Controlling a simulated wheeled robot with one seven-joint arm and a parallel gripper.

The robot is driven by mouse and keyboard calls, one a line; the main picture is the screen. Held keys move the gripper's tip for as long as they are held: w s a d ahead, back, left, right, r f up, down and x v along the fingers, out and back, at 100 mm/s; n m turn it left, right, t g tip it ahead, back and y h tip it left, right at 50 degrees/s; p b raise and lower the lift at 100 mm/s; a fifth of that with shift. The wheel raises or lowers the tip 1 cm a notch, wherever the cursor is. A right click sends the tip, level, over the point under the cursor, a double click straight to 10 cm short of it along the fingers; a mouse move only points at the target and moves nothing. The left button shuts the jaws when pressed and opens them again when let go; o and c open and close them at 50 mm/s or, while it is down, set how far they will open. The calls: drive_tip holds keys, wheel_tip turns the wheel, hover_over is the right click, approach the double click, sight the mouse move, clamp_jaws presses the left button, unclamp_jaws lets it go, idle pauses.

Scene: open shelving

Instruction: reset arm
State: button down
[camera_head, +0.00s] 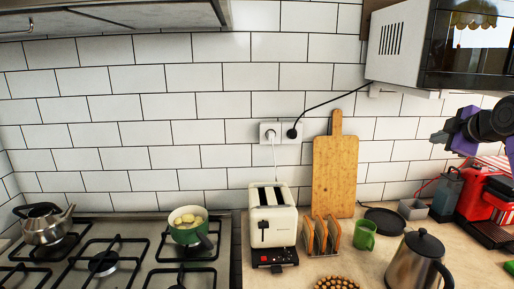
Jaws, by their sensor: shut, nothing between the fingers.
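My arm, with purple and black links, comes in from the right edge of the head view. Its end, my gripper (439,137), is small and dark in the picture and points left. It is shut and holds nothing. It is in front of the white tiled wall, above the counter and below the microwave (403,47). Most of my arm is outside the picture.
Below my arm stand a red coffee machine (477,190), a grey bottle (447,190) and a metal kettle (415,262). A cutting board (334,175), toaster (272,213), toast rack (321,237) and green mug (364,235) stand left. A gas stove (130,240) holds a pot (188,225) and kettle (43,223).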

drive_tip(key=s+a+f+m+t+h, duration=0.1)
drive_tip(key=s+a+f+m+t, duration=0.25)
drive_tip(key=a+f+m, duration=0.6)
drive_tip(key=s+a+f+m+t+h, duration=0.1)
drive_tip(key=s+a+f+m+t, duration=0.2)
drive_tip(key=s+a+f, duration=0.8)
drive_tip(key=s+a+f+g+y, duration=0.1)
drive_tip(key=s+a+f, duration=0.2)
drive_tip(key=s, duration=1.1)
drive_tip(key=s+a+f+g+y, duration=0.1)
drive_tip(key=s+a+f, duration=0.3)
drive_tip(key=s, duration=1.1)
drive_tip(key=s+a+f+g+y, duration=0.2)
drive_tip(key=s+a+f, duration=0.2)
drive_tip(key=s, duration=1.1)
drive_tip(key=shift+a+n, duration=0.45)
drive_tip(key=shift+a, duration=0.75)
